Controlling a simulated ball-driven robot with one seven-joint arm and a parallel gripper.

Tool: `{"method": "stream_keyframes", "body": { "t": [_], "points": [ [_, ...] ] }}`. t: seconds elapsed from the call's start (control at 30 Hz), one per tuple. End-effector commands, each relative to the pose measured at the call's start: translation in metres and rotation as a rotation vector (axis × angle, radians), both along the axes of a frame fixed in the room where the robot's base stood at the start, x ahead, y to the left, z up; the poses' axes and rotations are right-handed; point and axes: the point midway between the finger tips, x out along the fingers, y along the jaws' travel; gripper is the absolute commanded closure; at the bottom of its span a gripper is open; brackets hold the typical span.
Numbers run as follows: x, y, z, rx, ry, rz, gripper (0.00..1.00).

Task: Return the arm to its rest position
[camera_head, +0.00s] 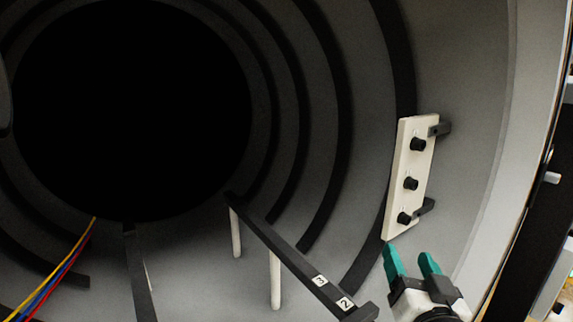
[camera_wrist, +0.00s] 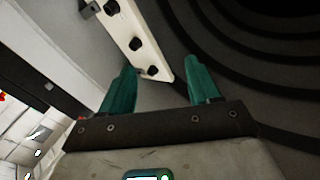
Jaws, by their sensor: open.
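My gripper (camera_head: 411,263) has two green fingers, spread apart with nothing between them. In the head view it is at the lower right, just below a white panel (camera_head: 402,170) with three black knobs, on the furnace's right wall. In the wrist view my gripper (camera_wrist: 157,88) points toward the same white panel (camera_wrist: 135,38), which shows beyond and between the fingertips. I cannot tell whether a finger touches the panel. Most of my arm is out of view.
A dark rail (camera_head: 290,255) on white posts, with labels 3 and 2, runs along the furnace floor left of my gripper. Red, yellow and blue cables (camera_head: 62,268) lie at lower left. The furnace's pale rim (camera_head: 520,190) is at right. The chamber's middle is open and dark.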

Motion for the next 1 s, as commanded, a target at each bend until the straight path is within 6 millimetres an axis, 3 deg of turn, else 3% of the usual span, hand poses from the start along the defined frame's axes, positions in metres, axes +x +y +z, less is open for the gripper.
{"method": "stream_keyframes", "body": {
  "t": [0.03,0.1,0.27,0.4,0.5,0.7,0.8,0.9,1.0],
  "points": [
    [-0.009,-0.009,-0.036,0.007,0.11,-0.026,0.39],
    [-0.024,-0.02,-0.08,0.004,0.258,-0.052,0.39],
    [-0.076,-0.039,-0.176,-0.021,0.599,-0.069,0.39],
    [-0.141,-0.049,-0.248,-0.055,0.894,-0.038,0.39],
    [-0.195,-0.054,-0.289,-0.084,1.1,0.008,0.39],
    [-0.294,-0.063,-0.334,-0.133,1.427,0.126,0.39],
    [-0.324,-0.066,-0.342,-0.147,1.518,0.169,0.39],
    [-0.339,-0.067,-0.345,-0.153,1.566,0.194,0.39],
    [-0.341,-0.067,-0.346,-0.155,1.572,0.198,0.39]
  ]
}}
